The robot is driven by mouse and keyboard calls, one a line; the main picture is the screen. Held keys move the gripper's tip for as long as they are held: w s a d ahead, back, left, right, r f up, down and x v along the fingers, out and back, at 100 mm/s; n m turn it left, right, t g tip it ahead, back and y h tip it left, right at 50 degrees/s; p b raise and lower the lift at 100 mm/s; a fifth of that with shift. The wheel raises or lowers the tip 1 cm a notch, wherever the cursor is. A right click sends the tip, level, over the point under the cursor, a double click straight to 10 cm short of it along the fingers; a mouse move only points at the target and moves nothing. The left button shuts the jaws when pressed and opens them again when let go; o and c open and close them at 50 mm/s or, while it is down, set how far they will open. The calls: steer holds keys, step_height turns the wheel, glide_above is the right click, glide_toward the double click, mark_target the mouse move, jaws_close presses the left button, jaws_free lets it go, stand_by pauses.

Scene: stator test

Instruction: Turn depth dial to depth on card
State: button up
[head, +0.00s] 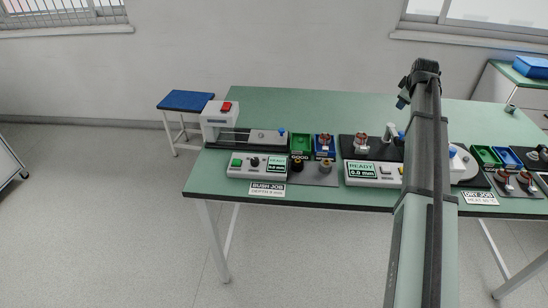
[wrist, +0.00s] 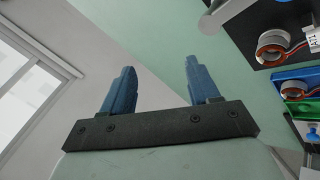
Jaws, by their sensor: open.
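The card (head: 267,189) at the left front table edge reads "BUSH JOB" with a depth line whose number is too small to read surely. Behind it is a white control box (head: 240,172) with a green button (head: 236,162), a black dial (head: 255,162) and a small green-lit display (head: 277,164). A second box (head: 362,172), to the right, has a display reading "READY" and a small mm value. My gripper (wrist: 160,68) is open and empty in the wrist view, its two blue fingers apart. It is well away from the dial, high at the right in the head view.
A white press unit (head: 220,118), green bin (head: 301,143) and blue bin (head: 324,141) stand behind the left box. Copper-wound parts (head: 361,142) sit on the middle fixture. A "DRY JOB" card (head: 479,197) lies at right. The table's rear left (head: 285,105) is clear.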

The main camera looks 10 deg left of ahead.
steer(key=s+a+f+n+g+y, duration=0.1)
steer(key=a+n, duration=0.1)
steer(key=a, duration=1.3)
steer(key=n+g, duration=0.6)
steer(key=n, duration=0.2)
glide_toward(255, 160)
steer(key=shift+y, duration=0.3)
steer(key=f, duration=0.9)
steer(key=shift+w+d, duration=0.15)
steer(key=shift+d, duration=0.05)
steer(key=shift+c, duration=0.2)
steer(key=c, duration=1)
